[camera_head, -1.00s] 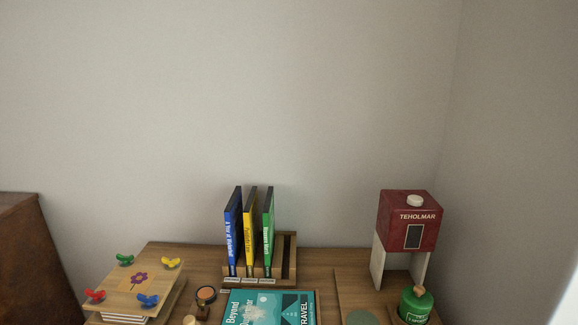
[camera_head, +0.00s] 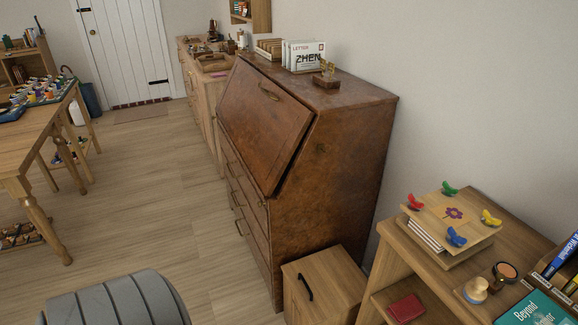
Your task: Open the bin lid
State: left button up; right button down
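A dark blue bin-like container (camera_head: 89,98) stands on the floor at the far left, between the wooden table and the white door. It is small and partly hidden behind the table, and I cannot tell the state of any lid. Neither gripper is in view. A grey rounded part at the bottom left seems to be mine.
A brown slant-front bureau (camera_head: 345,160) fills the middle. A wooden table (camera_head: 30,140) with colourful bottles stands at left. A wooden desk (camera_head: 455,285) with a flower press (camera_head: 450,218) is at right. Floor (camera_head: 140,195) between table and bureau is clear.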

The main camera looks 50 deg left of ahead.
aim_at(327, 284)
jog(key=u, duration=1.2)
jog(key=i+j+u, duration=0.15)
jog(key=j, duration=0.25)
jog(key=i+j+u, duration=0.3)
jog(key=i+j, duration=0.15)
jog(key=j, duration=0.25)
